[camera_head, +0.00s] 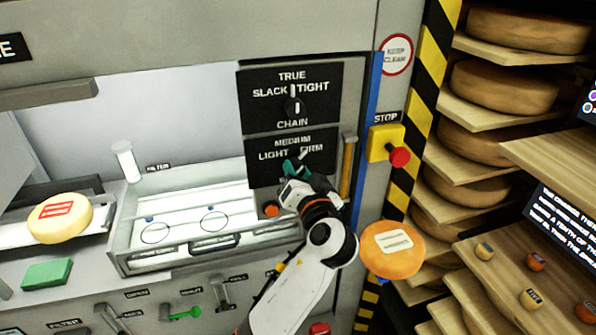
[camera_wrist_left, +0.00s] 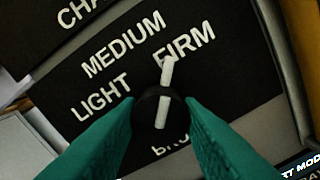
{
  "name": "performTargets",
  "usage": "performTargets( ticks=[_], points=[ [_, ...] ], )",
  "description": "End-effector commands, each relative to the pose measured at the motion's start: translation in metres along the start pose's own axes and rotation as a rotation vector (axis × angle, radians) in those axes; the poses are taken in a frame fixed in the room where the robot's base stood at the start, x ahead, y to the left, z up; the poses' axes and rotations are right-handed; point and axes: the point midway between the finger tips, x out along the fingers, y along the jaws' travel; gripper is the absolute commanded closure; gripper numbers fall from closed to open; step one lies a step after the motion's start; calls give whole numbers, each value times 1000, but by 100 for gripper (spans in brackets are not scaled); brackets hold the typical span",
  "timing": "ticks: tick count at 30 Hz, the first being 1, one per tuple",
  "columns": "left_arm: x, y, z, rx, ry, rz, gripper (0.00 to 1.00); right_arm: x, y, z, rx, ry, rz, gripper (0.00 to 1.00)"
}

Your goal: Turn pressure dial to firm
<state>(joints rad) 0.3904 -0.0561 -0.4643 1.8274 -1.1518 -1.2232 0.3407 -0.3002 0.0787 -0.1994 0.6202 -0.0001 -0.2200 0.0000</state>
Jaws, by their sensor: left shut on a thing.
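The pressure dial (camera_wrist_left: 162,108) is a black knob with a white pointer on a black label plate (camera_wrist_left: 110,105) marked LIGHT, MEDIUM and FIRM. In the left wrist view the pointer points up and slightly right, at the start of the word FIRM. The green fingers of my left gripper (camera_wrist_left: 160,125) stand on either side of the knob and are shut on it. In the head view my left gripper (camera_head: 298,168) is at the lower label plate (camera_head: 258,172) and hides the dial and part of FIRM. My right gripper is not in view.
Above is a chain dial (camera_head: 292,105) marked SLACK, TRUE and TIGHT. To the right are a tan vertical handle (camera_head: 347,168) and a red stop button (camera_head: 400,157) on a yellow box. A glass-topped drawer (camera_head: 190,225) lies left of my arm, and an orange-rimmed cheese (camera_head: 392,262) is to its right.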

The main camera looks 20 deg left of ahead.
Motion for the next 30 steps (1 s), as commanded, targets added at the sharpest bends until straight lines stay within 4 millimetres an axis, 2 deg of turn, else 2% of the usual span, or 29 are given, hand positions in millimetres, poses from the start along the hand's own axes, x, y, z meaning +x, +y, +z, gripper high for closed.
performTargets(
  ticks=[18, 19, 22, 23, 30],
  points=[
    [0, 0, 0, 49, -1, 0, 90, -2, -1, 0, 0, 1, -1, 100],
    [0, 0, 0, 49, -1, 0, 66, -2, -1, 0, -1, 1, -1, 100],
    [0, 0, 0, 48, -1, 0, 49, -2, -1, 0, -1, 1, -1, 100],
    [0, 0, 0, 48, -1, 0, 46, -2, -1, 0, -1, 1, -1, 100],
    [0, 0, 0, 48, -1, 0, 46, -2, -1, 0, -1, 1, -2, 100]
  ],
)
